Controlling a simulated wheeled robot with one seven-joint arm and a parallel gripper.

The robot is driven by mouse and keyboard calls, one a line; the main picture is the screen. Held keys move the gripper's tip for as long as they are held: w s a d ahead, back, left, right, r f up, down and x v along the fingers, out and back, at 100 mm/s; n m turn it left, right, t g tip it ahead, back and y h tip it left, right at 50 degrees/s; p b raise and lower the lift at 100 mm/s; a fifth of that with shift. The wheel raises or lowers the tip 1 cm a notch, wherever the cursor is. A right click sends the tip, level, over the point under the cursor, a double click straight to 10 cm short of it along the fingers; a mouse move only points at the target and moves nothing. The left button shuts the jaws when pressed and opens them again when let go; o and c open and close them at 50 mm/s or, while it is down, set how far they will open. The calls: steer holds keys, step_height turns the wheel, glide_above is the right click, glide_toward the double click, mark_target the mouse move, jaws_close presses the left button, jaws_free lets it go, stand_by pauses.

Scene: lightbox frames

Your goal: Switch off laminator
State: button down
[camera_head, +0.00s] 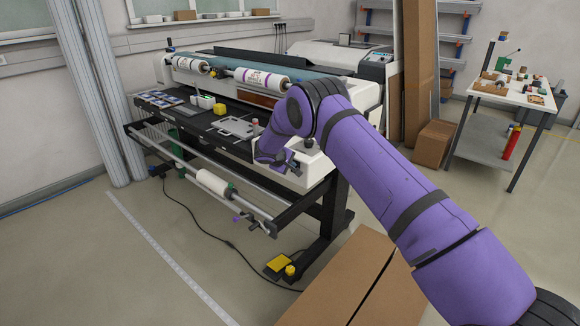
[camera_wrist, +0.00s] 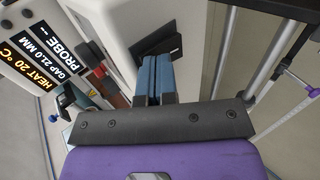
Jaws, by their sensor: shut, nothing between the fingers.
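The laminator (camera_head: 318,172) is a long white and black machine with printed rolls along its top. My gripper (camera_head: 292,160) is at the near right end of its white housing, partly hidden by my purple arm. In the wrist view my gripper (camera_wrist: 156,62) shows two blue fingers side by side, shut and empty. Their tips are at a dark plate (camera_wrist: 168,42) on the white housing; I cannot tell whether they touch it.
Cardboard boxes (camera_head: 345,280) lie on the floor in front. A yellow foot pedal (camera_head: 277,264) and a black cable are by the machine's leg. A white side table (camera_head: 530,98) stands at the right. The floor at the left is open.

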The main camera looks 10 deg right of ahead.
steer(key=shift+r, duration=0.15)
steer(key=shift+r, duration=0.65)
